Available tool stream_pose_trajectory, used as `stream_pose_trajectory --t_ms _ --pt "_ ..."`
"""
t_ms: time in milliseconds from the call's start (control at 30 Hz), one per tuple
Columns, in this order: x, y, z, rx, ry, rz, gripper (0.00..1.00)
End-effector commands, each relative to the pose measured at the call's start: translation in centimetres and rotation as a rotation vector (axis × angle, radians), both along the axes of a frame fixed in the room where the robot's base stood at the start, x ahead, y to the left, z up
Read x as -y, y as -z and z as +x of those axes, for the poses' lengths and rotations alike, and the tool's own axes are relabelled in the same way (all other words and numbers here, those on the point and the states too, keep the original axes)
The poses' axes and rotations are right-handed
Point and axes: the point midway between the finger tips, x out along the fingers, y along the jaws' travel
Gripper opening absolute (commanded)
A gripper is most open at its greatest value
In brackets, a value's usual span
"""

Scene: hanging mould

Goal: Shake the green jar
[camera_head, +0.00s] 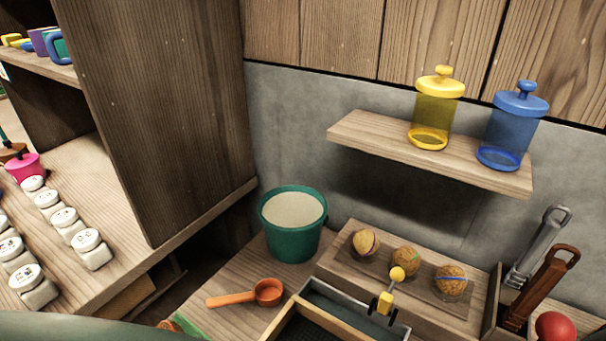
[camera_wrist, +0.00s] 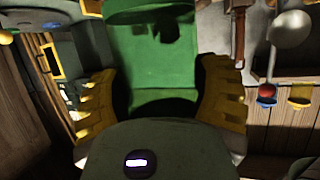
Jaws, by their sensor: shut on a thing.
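The green jar (camera_wrist: 150,62) fills the upper middle of the wrist view. It is translucent green, and its upper end runs out of the frame. My gripper (camera_wrist: 160,80) has its yellow ribbed fingers on both sides of the jar and is shut on it. The jar's lower part in this view is hidden behind the dark gripper body. Neither the green jar nor my gripper shows in the head view.
A yellow jar (camera_head: 433,110) and a blue jar (camera_head: 510,125) stand on a wall shelf (camera_head: 370,137). Below are a teal bucket (camera_head: 292,240), an orange scoop (camera_head: 250,294) and several round balls on a wooden block (camera_head: 350,268). White-lidded jars (camera_head: 90,248) stand at left.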

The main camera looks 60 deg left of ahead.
Motion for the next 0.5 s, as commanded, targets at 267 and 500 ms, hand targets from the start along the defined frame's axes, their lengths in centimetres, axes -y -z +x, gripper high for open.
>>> stream_pose_trajectory --t_ms 267,500 --pt "0.0 -0.3 0.1 0.001 -0.006 -0.004 0.24" --pt "0.0 -3.5 0.1 0.002 -0.005 -0.004 0.24"
